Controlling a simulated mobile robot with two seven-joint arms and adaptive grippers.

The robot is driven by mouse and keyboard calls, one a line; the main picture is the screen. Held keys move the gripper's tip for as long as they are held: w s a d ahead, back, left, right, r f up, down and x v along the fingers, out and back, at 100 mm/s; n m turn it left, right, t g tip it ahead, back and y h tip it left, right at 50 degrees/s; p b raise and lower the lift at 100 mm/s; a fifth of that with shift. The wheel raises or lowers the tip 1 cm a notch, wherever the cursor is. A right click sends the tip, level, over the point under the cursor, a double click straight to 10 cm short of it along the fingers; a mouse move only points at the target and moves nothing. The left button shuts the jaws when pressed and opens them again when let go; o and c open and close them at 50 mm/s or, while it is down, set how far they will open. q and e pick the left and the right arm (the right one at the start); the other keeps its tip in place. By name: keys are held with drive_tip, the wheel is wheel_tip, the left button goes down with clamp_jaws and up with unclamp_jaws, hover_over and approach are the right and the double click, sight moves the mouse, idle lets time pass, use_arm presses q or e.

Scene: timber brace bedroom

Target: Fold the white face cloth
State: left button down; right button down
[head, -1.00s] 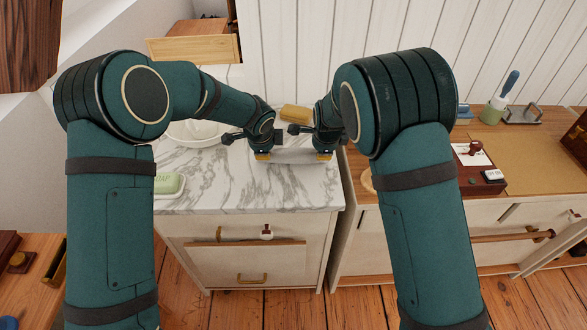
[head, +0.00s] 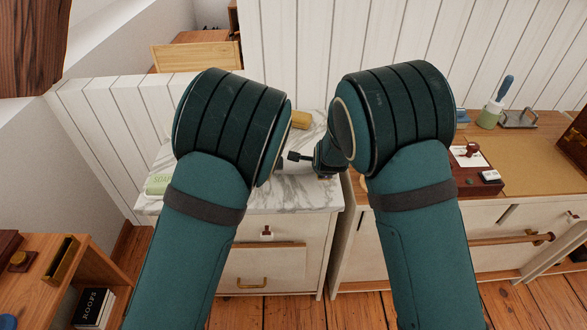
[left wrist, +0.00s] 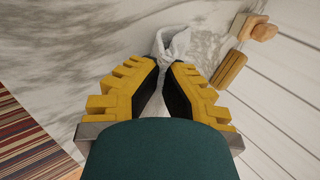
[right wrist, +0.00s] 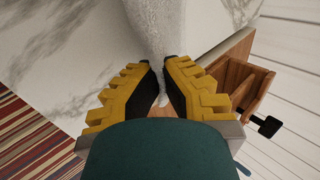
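The white face cloth shows in the left wrist view (left wrist: 174,45) as a bunched white strip running into the fingers. It also shows in the right wrist view (right wrist: 153,28), stretching away from the fingertips. My left gripper (left wrist: 164,66) is closed on the cloth, with some white fabric visible between its fingers. My right gripper (right wrist: 159,64) is closed on the cloth too. In the head view my arms hide the cloth and the left gripper; only part of the right gripper's wrist shows above the marble top (head: 290,197).
Green soap (head: 159,184) lies at the marble's left end. A yellow-brown block (head: 300,120) lies at its back, near the panelled wall. The desk to the right holds a stamp tray (head: 473,174) and a green brush pot (head: 490,116). A low wooden shelf (head: 60,255) stands at left.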

drive_tip(key=shift+s+f, duration=0.1)
drive_tip(key=shift+f, duration=0.05)
idle(0.3)
use_arm(q)
drive_tip(key=c, duration=0.9)
unclamp_jaws()
use_arm(e)
drive_tip(key=c, duration=0.9)
unclamp_jaws()
use_arm(q)
drive_tip(key=shift+o, duration=0.2)
use_arm(e)
drive_tip(key=shift+o, duration=0.2)
use_arm(q)
drive_tip(key=shift+s+r, duration=0.1)
drive_tip(key=shift+r, duration=0.05)
drive_tip(key=shift+s+r, duration=0.1)
drive_tip(key=shift+r, duration=0.25)
use_arm(e)
drive_tip(key=shift+s+r, duration=0.15)
drive_tip(key=shift+r, duration=0.35)
use_arm(q)
drive_tip(key=v, duration=1)
drive_tip(key=shift+w, duration=0.25)
use_arm(e)
drive_tip(key=v, duration=1)
drive_tip(key=shift+w+r, duration=0.15)
drive_tip(key=shift+w, duration=0.15)
